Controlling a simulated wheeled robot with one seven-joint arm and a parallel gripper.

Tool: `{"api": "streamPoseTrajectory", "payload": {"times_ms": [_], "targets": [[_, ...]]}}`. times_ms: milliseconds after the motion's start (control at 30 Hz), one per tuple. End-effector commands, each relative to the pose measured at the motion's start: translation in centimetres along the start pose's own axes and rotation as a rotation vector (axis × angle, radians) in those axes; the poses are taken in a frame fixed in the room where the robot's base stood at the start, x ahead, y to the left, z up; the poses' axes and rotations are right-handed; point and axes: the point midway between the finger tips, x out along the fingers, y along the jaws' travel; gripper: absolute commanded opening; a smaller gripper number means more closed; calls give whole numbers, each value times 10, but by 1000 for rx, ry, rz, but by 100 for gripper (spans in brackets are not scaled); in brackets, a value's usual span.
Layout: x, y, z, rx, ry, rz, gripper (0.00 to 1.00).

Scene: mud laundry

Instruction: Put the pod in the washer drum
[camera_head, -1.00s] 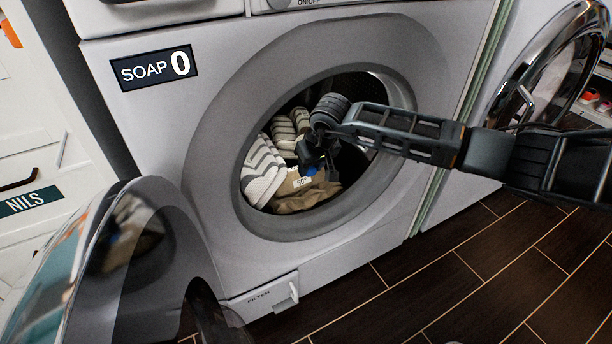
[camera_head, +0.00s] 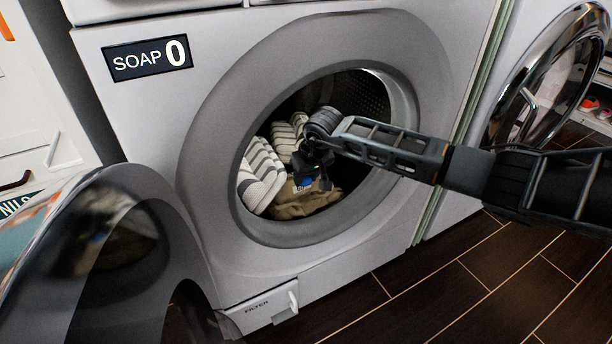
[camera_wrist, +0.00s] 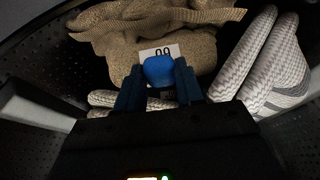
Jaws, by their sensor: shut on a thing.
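The washer drum (camera_head: 368,93) is open at the front, and laundry lies in it. My gripper (camera_head: 308,180) is inside the drum opening, above the laundry. In the wrist view, my gripper (camera_wrist: 160,80) is shut on the blue pod (camera_wrist: 158,70), which sits between the two fingertips. The pod (camera_head: 307,183) shows in the head view only as a small blue patch, mostly hidden by the gripper. Behind the pod is a tan cloth (camera_wrist: 120,50) with a white number tag. Whether the pod touches the cloth, I cannot tell.
Striped white-and-grey laundry (camera_head: 262,172) fills the drum's left side. The washer's round door (camera_head: 75,265) stands open at the lower left. A second chrome-rimmed door (camera_head: 545,80) stands open at the right, behind my arm. A filter flap (camera_head: 262,308) is below the opening.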

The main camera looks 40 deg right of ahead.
Motion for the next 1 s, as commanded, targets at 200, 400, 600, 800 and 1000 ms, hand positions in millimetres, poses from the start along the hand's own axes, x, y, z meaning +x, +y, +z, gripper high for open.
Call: {"api": "streamPoseTrajectory", "payload": {"times_ms": [200,400,600,800,1000], "targets": [[6,0,3,0,0,0,8],[8,0,3,1,1,0,40],[8,0,3,0,0,0,59],[7,0,3,0,0,0,63],[-2,0,-1,1,1,-2,63]]}}
